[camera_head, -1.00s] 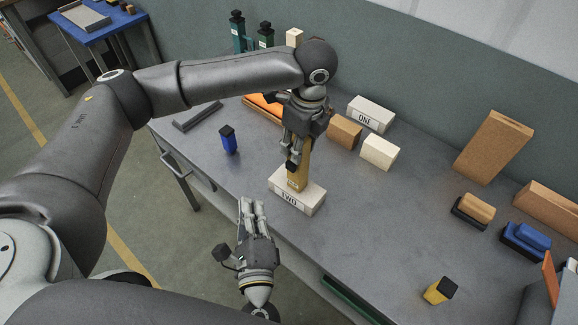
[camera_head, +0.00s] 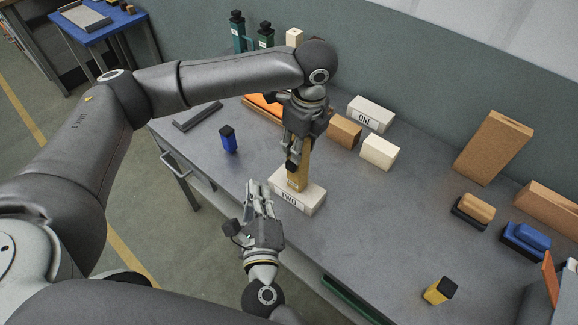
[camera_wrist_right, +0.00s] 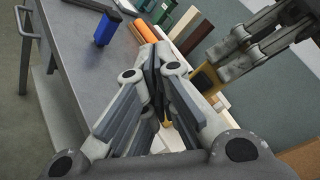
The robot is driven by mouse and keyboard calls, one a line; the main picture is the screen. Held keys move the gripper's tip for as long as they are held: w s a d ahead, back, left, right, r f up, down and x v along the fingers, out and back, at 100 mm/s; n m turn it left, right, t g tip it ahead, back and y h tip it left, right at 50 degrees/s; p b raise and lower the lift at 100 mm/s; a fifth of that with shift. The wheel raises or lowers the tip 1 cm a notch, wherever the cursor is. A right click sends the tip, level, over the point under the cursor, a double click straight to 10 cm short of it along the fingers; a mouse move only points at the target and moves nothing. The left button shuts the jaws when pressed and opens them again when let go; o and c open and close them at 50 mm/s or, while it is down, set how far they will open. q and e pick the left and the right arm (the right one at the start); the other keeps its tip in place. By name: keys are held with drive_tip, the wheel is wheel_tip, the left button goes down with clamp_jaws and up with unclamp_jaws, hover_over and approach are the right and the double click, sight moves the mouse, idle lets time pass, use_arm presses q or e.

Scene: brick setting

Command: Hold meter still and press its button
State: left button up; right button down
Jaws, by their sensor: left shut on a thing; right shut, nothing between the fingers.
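The meter (camera_head: 298,180), a narrow ochre-yellow upright body, stands on the white block labelled TWO (camera_head: 312,198). My left gripper (camera_head: 293,158) comes down from above and is shut on the meter's upper part. The meter also shows in the right wrist view (camera_wrist_right: 207,82), partly hidden behind my right fingers. I cannot make out its button. My right gripper (camera_head: 255,187) is shut and empty, just left of block TWO at the table's front edge. Its closed fingers also show in the right wrist view (camera_wrist_right: 155,62). I see no contact with the meter.
A blue bottle-like item (camera_head: 229,140) stands left of the meter. Block ONE (camera_head: 371,113), a tan block (camera_head: 344,131) and a cream block (camera_head: 380,152) sit behind it. A yellow item with a black top (camera_head: 439,291) is at the right front.

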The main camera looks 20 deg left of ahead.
drive_tip(key=shift+w+d, duration=0.3)
drive_tip(key=shift+w, duration=0.55)
drive_tip(key=shift+w+d, duration=0.3)
drive_tip(key=shift+w, duration=0.55)
drive_tip(key=shift+w+d, duration=0.3)
drive_tip(key=shift+w, duration=0.55)
drive_tip(key=shift+w, duration=0.1)
drive_tip(key=shift+w+d, duration=0.15)
drive_tip(key=shift+w, duration=0.2)
drive_tip(key=shift+w+d, duration=0.15)
drive_tip(key=shift+w, duration=0.3)
drive_tip(key=shift+s, duration=0.1)
drive_tip(key=shift+s+a, duration=0.3)
drive_tip(key=shift+s, duration=0.45)
drive_tip(key=s, duration=0.1)
drive_tip(key=s+a, duration=0.1)
drive_tip(key=s, duration=0.2)
drive_tip(key=shift+s+a, duration=0.35)
drive_tip(key=shift+s, duration=0.05)
